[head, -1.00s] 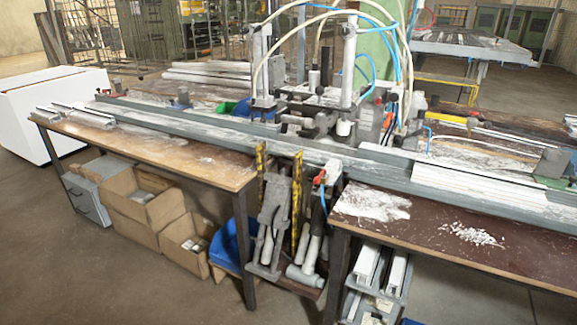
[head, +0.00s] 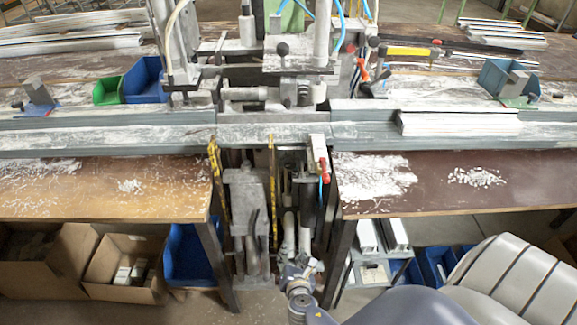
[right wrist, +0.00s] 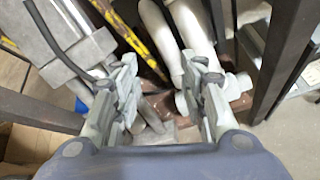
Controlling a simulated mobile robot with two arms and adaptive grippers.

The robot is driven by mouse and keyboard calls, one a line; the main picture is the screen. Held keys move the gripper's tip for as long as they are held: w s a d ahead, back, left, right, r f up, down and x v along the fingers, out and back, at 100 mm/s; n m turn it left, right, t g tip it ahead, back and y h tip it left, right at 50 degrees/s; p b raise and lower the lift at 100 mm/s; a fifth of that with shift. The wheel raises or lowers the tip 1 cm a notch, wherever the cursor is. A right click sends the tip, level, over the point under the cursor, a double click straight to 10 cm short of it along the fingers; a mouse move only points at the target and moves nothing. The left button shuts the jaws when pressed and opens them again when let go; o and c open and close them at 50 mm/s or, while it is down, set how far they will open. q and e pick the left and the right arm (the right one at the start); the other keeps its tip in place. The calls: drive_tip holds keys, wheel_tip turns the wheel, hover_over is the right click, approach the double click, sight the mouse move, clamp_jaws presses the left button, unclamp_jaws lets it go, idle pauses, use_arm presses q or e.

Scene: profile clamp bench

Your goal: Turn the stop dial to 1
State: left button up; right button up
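I cannot make out a numbered stop dial for certain in either view. The clamp machine (head: 262,90) stands on the long grey profile rail at the middle of the bench. A small dark round knob (head: 282,48) shows on its front, with no readable marks. My right gripper (head: 300,268) is low in front of the gap between the two bench tops. In the right wrist view its two fingers (right wrist: 166,92) are spread apart with nothing held between them. White cylinders lie beyond the fingers. My left gripper is not in view.
The grey rail (head: 110,138) runs across the bench. White profiles (head: 460,123) lie on it at right. A red-tipped valve (head: 322,165) hangs at the rail's front. Dark table legs (head: 340,262) and yellow-black strips (head: 216,180) flank the gap. Cardboard boxes (head: 125,262) stand below left.

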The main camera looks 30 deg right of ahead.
drive_tip(key=w+d+r+n+t+h, duration=0.1)
drive_tip(key=w+r+n+t, duration=0.15)
drive_tip(key=r, duration=0.55)
drive_tip(key=n+t+h, duration=0.2)
drive_tip(key=n+h, duration=0.1)
drive_tip(key=n, duration=0.1)
approach(290, 166)
drive_tip(key=p+x, duration=0.1)
drive_tip(key=x, duration=0.6)
drive_tip(key=shift+w+d+r+p, duration=0.1)
drive_tip(key=shift+w+d+p, duration=0.1)
drive_tip(key=shift+w+p, duration=0.1)
drive_tip(key=shift+w+d, duration=0.25)
drive_tip(key=shift+w, duration=0.05)
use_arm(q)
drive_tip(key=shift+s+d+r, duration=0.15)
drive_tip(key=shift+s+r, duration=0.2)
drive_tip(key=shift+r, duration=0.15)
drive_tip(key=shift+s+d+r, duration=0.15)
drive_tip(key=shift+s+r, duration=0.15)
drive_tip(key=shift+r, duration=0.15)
use_arm(e)
drive_tip(key=c, duration=0.8)
